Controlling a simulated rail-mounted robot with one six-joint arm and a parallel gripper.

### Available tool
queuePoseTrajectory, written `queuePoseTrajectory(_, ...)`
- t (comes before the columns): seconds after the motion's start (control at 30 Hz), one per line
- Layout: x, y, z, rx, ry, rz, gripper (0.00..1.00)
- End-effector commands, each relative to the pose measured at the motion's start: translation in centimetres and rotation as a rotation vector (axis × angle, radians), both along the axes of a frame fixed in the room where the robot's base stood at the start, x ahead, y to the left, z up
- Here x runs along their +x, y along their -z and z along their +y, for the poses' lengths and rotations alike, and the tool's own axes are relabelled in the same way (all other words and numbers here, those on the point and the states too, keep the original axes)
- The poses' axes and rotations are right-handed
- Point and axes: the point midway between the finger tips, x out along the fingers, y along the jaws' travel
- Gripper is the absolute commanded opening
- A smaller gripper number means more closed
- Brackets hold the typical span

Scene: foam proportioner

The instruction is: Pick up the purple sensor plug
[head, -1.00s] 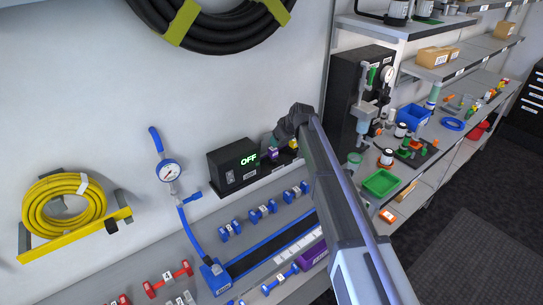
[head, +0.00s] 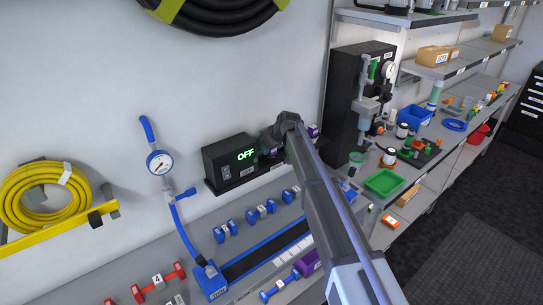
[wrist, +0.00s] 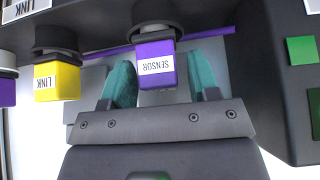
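The purple sensor plug (wrist: 155,65) shows in the wrist view with a white label reading SENSOR, its top in a dark round holder. My gripper (wrist: 163,82) is open, with one teal finger on each side of the plug. A gap shows between the plug and each finger. In the head view my gripper (head: 272,140) is beside the black box (head: 230,162) with the green OFF display. My arm hides most of the plug row there. A purple piece (head: 313,131) shows right of my wrist; I cannot tell which plug it is.
A yellow LINK plug (wrist: 57,80) hangs left of the sensor plug, with another purple plug (wrist: 7,92) at the left edge. A dark housing with a green button (wrist: 302,50) is close on the right. Blue dumbbell-shaped parts (head: 261,210) lie below.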

Motion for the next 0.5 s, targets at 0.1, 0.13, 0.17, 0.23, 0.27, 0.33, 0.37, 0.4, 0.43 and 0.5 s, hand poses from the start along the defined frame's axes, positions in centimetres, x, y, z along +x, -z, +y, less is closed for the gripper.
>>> queuePoseTrajectory(0.1,0.00,-0.01,0.00,0.000,0.000,0.000,0.44)
queuePoseTrajectory(0.13,0.00,-0.01,0.00,0.000,0.000,0.000,0.41)
queuePoseTrajectory(0.17,0.00,-0.01,0.00,0.000,0.000,0.000,0.38)
queuePoseTrajectory(0.23,0.00,-0.01,0.00,0.000,0.000,0.000,0.31)
queuePoseTrajectory(0.27,0.00,-0.01,0.00,0.000,0.000,0.000,0.28)
queuePoseTrajectory(0.33,0.00,-0.01,0.00,0.000,0.000,0.000,0.22)
queuePoseTrajectory(0.37,0.00,-0.01,0.00,0.000,0.000,0.000,0.19)
queuePoseTrajectory(0.4,0.00,-0.01,0.00,0.000,0.000,0.000,0.15)
queuePoseTrajectory(0.43,0.00,0.00,0.00,0.000,0.000,0.000,0.12)
queuePoseTrajectory(0.5,0.00,-0.01,0.00,0.000,0.000,0.000,0.07)
